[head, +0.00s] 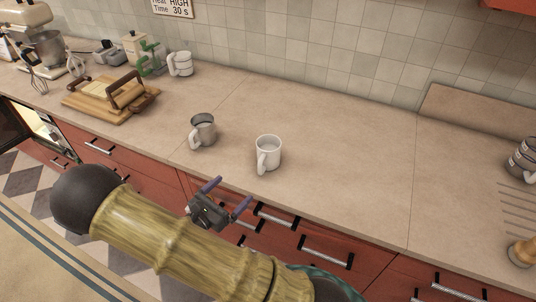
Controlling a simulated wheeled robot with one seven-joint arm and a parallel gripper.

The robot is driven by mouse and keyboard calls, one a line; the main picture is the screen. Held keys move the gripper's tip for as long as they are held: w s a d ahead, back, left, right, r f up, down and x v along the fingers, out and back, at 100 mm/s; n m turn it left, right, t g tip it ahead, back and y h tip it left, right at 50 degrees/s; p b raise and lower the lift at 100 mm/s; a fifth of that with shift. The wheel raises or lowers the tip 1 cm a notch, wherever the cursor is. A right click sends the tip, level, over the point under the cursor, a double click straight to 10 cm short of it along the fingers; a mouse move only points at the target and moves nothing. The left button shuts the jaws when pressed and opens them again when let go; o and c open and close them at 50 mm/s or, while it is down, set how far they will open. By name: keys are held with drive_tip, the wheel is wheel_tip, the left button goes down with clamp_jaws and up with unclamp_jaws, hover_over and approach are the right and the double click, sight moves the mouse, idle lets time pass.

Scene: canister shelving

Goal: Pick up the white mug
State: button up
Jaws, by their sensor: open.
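My gripper (227,190) is in front of the counter's front edge, below and left of the white mug in the picture. Its two purple-tipped fingers are spread apart, with nothing between them. It does not touch the mug.
Stacked cups (524,160) stand at the far right. The counter (345,150) right of the white mug is clear.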

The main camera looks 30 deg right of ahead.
drive_tip(key=shift+w+a+t, duration=0.1)
drive_tip(key=shift+w+t, duration=0.05)
drive_tip(key=shift+t, duration=0.15)
drive_tip(key=p, duration=0.3)
approach(263, 156)
drive_tip(key=w+d, duration=0.1)
drive_tip(key=w+d+f, duration=0.1)
drive_tip(key=d, duration=0.1)
drive_tip(key=w+d+f, duration=0.1)
drive_tip(key=d, duration=0.1)
drive_tip(key=shift+w+f, duration=0.15)
drive_tip(key=shift+w, duration=0.2)
drive_tip(key=shift+w+d+f, duration=0.1)
drive_tip(key=shift+w+d, duration=0.1)
drive_tip(key=shift+d, duration=0.2)
drive_tip(key=shift+w+f+p+x, duration=0.15)
drive_tip(key=shift+p+x, duration=0.45)
drive_tip(key=shift+x, duration=0.7)
drive_tip(key=shift+w+f+p+x, duration=0.1)
drive_tip(key=shift+p+x, duration=0.5)
drive_tip(key=shift+x, duration=0.75)
drive_tip(key=shift+a, duration=0.15)
